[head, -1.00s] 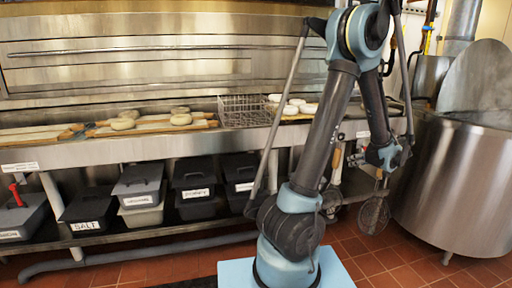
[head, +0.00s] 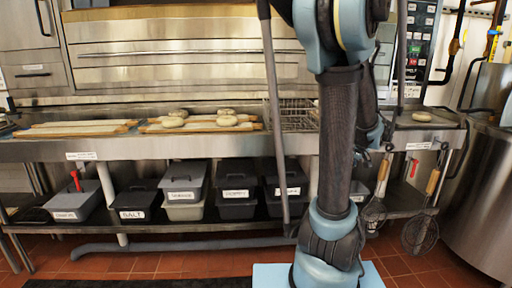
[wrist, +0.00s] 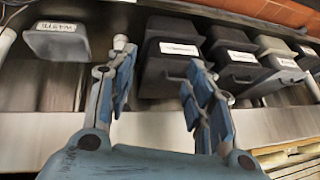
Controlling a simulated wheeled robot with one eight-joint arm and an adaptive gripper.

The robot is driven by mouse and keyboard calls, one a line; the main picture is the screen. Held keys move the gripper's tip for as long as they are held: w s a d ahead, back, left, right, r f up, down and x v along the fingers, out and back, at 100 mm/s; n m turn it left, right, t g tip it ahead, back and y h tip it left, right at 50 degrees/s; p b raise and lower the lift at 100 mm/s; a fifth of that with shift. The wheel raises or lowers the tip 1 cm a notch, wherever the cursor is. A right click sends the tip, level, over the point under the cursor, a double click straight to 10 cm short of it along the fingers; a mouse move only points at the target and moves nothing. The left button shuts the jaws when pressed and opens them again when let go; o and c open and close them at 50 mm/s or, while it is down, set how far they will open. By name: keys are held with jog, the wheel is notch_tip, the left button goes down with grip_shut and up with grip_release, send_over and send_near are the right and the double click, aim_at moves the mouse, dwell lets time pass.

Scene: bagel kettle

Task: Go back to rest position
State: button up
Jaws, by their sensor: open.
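My gripper (wrist: 160,75) shows in the wrist view with its two blue-padded fingers spread apart and nothing between them. The steel counter edge and the lidded bins lie beyond the fingers in that view. In the head view my arm stands upright right of the middle, and its far end is hidden behind the upper links or out of frame, so the gripper cannot be made out there.
A steel counter (head: 130,147) carries wooden boards (head: 75,128) with several bagels (head: 227,118) and a wire basket (head: 290,115). Lidded bins (head: 184,184) stand on the shelf below. Strainers (head: 420,233) hang at right, near a large steel kettle (head: 485,200). Tiled floor lies in front.

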jog(key=s+a+f+g+h, duration=0.1)
jog(key=s+a+f, duration=0.2)
jog(key=s+a, duration=0.4)
jog(key=s+a+f+g+h, duration=0.2)
jog(key=s+a, duration=0.5)
jog(key=s, duration=0.6)
jog(key=shift+s+a+f+m, duration=0.2)
jog(key=shift+s+f+m, duration=0.15)
jog(key=shift+f, duration=0.1)
jog(key=shift+w+f, duration=0.2)
jog(key=shift+w, duration=0.25)
dwell(0.7)
